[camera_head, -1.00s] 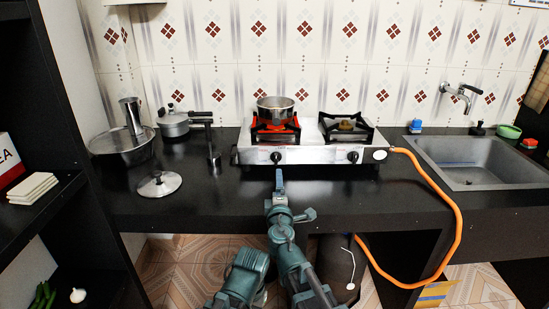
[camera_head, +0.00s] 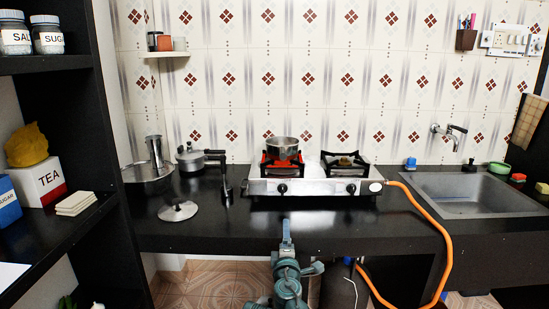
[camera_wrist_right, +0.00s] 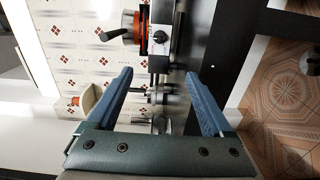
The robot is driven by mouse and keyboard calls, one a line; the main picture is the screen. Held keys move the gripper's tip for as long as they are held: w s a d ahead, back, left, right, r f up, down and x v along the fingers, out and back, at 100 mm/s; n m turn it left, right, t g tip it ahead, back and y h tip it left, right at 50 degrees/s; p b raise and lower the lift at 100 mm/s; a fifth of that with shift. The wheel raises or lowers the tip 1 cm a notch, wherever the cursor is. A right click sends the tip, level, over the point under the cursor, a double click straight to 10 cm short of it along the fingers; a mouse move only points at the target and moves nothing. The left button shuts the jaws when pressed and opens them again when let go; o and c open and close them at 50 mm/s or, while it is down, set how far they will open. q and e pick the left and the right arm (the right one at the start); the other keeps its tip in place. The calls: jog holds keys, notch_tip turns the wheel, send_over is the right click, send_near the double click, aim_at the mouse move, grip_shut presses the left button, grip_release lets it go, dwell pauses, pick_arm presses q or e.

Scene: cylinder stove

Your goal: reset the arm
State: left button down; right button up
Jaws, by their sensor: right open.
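My right gripper (camera_head: 287,232) shows edge-on at the bottom middle of the head view, in front of the counter's front edge and below the stove. In the right wrist view its two blue fingers stand wide apart, and the right gripper (camera_wrist_right: 158,74) is open with nothing held between them. The wrist view is turned sideways, with the stove (camera_wrist_right: 160,38) beyond the fingertips. The gripper appears apart from the stove. My left gripper is in neither view.
The stove (camera_head: 312,187) carries a steel pot (camera_head: 283,147) on its left burner. A cooker (camera_head: 189,160), a lid (camera_head: 178,211) and a wide pan (camera_head: 147,173) stand left. An orange hose (camera_head: 440,232) hangs right, near the sink (camera_head: 470,211). Shelves (camera_head: 47,64) border the left.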

jog(key=s+d+f+m+g+h, duration=0.35)
jog(key=d+f+m, duration=0.25)
jog(key=d, duration=0.3)
jog(key=s+d+f+m+g+h, duration=0.2)
jog(key=s+d+f+m+g, duration=0.2)
jog(key=d+f+m+g, duration=0.25)
jog(key=s+a+f+m+g+y, duration=0.1)
jog(key=s+f+m+g+y, duration=0.55)
jog(key=s, duration=0.85)
pick_arm(q)
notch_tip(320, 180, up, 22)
jog(key=p, duration=2.2)
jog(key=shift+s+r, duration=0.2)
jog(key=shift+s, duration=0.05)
pick_arm(e)
jog(key=s+a+r+n+g+h, duration=0.1)
jog(key=s+a+r+n, duration=0.1)
jog(key=a+r, duration=0.4)
jog(key=s+a+r+n, duration=0.3)
jog(key=s+a+r, duration=0.1)
jog(key=r, duration=0.9)
jog(key=shift+s+a+r+g+h, duration=0.3)
jog(key=shift+a+g+h, duration=0.1)
jog(key=shift+a, duration=0.5)
